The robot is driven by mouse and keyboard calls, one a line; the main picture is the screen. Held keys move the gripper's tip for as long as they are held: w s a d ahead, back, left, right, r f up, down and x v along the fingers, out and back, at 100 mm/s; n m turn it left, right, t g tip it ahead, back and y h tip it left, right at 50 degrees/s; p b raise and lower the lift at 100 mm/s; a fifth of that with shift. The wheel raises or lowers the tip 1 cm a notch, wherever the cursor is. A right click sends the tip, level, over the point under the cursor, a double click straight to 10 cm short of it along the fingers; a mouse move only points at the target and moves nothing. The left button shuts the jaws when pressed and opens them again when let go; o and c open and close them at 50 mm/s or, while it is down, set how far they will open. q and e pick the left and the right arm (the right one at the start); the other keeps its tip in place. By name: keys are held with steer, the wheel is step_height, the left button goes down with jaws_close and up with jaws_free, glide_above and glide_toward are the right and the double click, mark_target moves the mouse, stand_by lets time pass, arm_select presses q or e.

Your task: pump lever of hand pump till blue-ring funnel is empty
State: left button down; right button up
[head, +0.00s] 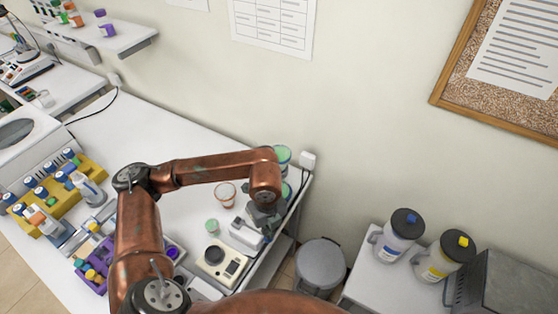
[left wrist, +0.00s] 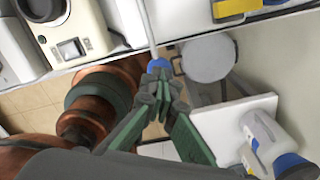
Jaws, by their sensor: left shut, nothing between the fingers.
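My left gripper (head: 264,222) reaches over the front right end of the white bench, seen from above. In the left wrist view my left gripper (left wrist: 158,84) is shut with nothing between its fingers. A thin pale rod with a blue end (left wrist: 157,64), which looks like the pump lever, comes down from the top to just beyond the fingertips. I cannot tell whether the fingers touch it. The pump body is not clear in either view. I cannot pick out a blue-ring funnel. My right gripper is not in view.
A red-rimmed cup (head: 225,194) and green-topped jars (head: 282,155) are nearby. A grey bin (head: 320,265) stands beyond the bench edge. White bottles (head: 403,229) stand on a low table at right.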

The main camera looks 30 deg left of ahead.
arm_select(q)
step_height(320, 180, up, 8)
steer(key=a+p, duration=0.2)
steer(key=p, duration=0.2)
steer(key=shift+p, duration=0.35)
steer(key=shift+w, duration=0.1)
steer(key=shift+r, duration=0.1)
stand_by(1.2)
step_height(320, 180, up, 6)
steer(key=p, duration=0.3)
stand_by(0.3)
stand_by(0.3)
